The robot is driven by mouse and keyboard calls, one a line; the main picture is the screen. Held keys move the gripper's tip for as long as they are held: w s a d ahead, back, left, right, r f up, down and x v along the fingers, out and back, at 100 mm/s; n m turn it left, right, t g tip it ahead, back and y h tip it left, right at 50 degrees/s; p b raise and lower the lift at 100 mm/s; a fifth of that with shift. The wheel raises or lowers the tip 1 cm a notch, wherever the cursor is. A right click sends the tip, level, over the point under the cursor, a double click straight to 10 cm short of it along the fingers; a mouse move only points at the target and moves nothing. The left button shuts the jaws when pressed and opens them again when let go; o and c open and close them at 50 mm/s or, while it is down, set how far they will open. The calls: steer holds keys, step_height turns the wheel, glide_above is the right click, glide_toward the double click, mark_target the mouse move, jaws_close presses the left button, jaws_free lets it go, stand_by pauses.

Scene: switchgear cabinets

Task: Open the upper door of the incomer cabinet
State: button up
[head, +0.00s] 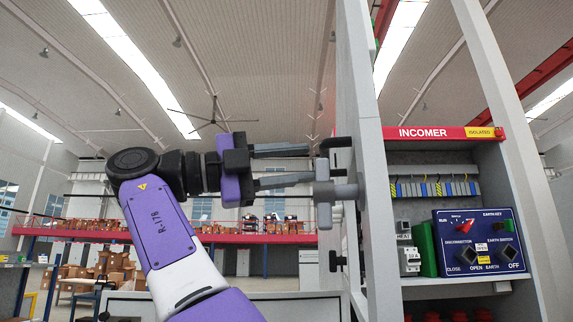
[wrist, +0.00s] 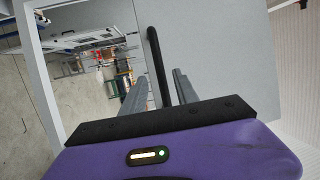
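The incomer cabinet (head: 440,157) stands at the right in the head view, under a red INCOMER sign (head: 425,133). Its upper door (head: 368,200) stands open, swung out and seen nearly edge-on, with the compartment exposed. In the wrist view, the grey door panel (wrist: 215,60) fills the middle and right. A black bar handle (wrist: 155,50) on it lies between my two fingers. My gripper (head: 325,168) is at the door's left face, its fingers apart; it also shows in the wrist view (wrist: 160,77). Gaps show on both sides of the bar. I cannot tell whether either finger touches it.
Inside the compartment are terminal blocks (head: 435,188) and a blue switch panel (head: 480,242) with a red selector. A grey post (head: 515,150) edges the cabinet's right side. Shelves with boxes (head: 110,270) and a red-railed gallery (head: 270,238) stand far behind.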

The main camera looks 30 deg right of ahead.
steer(key=shift+v, duration=1.25)
